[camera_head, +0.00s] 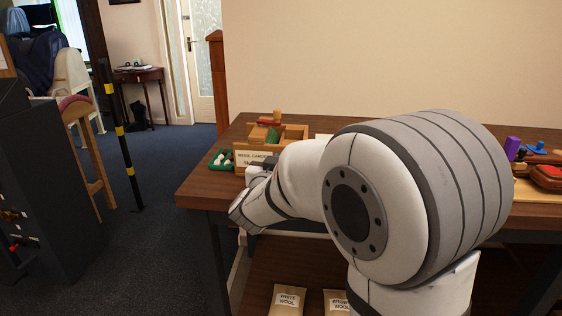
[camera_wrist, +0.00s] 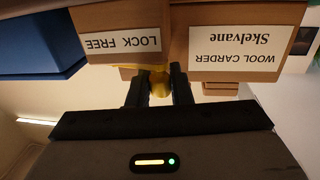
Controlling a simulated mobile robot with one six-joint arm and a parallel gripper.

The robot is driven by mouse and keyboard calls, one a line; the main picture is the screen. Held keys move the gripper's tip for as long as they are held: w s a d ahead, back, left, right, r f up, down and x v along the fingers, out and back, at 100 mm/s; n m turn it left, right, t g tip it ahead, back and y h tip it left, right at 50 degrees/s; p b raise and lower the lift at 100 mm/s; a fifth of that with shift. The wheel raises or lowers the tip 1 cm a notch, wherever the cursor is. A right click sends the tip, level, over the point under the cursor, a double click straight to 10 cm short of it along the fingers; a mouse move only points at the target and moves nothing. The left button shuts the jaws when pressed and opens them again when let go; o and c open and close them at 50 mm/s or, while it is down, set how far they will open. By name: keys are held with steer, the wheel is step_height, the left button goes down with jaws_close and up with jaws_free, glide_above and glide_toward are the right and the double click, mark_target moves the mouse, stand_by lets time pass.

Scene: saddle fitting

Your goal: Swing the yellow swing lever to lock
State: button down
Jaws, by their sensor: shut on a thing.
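The yellow swing lever (camera_wrist: 160,84) shows in the wrist view between the two dark fingers of my gripper (camera_wrist: 160,92). My gripper is shut on it; only the lever's rounded end and a little of its upper part show. The lever sits just beside the label reading LOCK FREE (camera_wrist: 120,42), at the front of the wooden wool carder (camera_wrist: 245,42). The wrist view is upside down. In the head view the wool carder (camera_head: 252,157) stands near the table's front left edge. My arm hides its right part, and the lever cannot be made out there.
A green tray (camera_head: 221,161) with white pieces stands left of the carder. Red, purple and blue items (camera_head: 545,172) lie at the table's right. Bags of wool (camera_head: 287,300) rest on the shelf below. A striped black and yellow post (camera_head: 122,140) stands on the left floor.

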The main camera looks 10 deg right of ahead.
steer(key=c, duration=1.4)
jaws_free()
steer(key=shift+o, duration=0.2)
steer(key=shift+s+a, duration=0.1)
steer(key=p+v, duration=0.1)
steer(key=v, duration=0.5)
steer(key=shift+a+r, duration=0.1)
steer(key=shift+a, duration=0.05)
steer(key=shift+s+a, duration=0.25)
steer(key=shift+s, duration=0.45)
steer(key=shift+o, duration=0.2)
